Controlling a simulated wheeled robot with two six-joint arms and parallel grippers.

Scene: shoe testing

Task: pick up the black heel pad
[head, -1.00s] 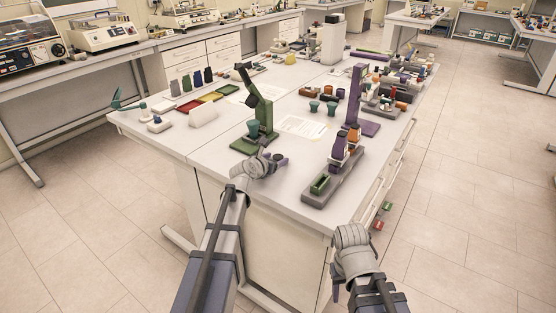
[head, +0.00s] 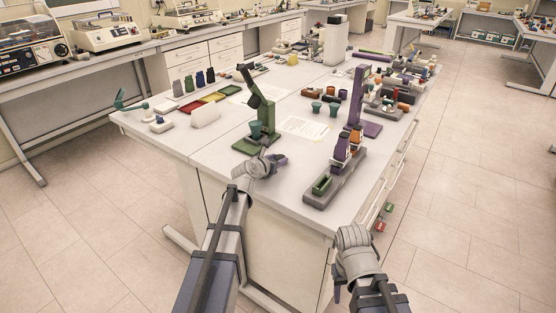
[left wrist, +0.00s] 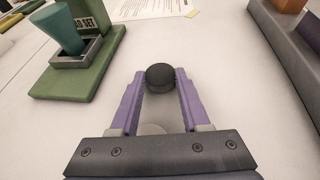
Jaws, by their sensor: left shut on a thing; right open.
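The black heel pad (left wrist: 160,76) is a small dark round piece in the left wrist view. It sits between the tips of my left gripper (left wrist: 158,90), whose two purple fingers are shut on it. In the head view my left gripper (head: 277,161) is over the front of the white table, and the pad is too small or hidden to make out there. Whether the pad touches the table or is lifted I cannot tell. My right gripper (head: 338,286) hangs beside the table's front right corner, clear of the top; its fingers are mostly hidden.
A green stand (head: 263,128) with a teal cup is just behind my left gripper. A grey tray (head: 327,195) with bottles lies to its right, beside a purple stand (head: 357,100). A paper sheet (head: 303,126) lies between the stands.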

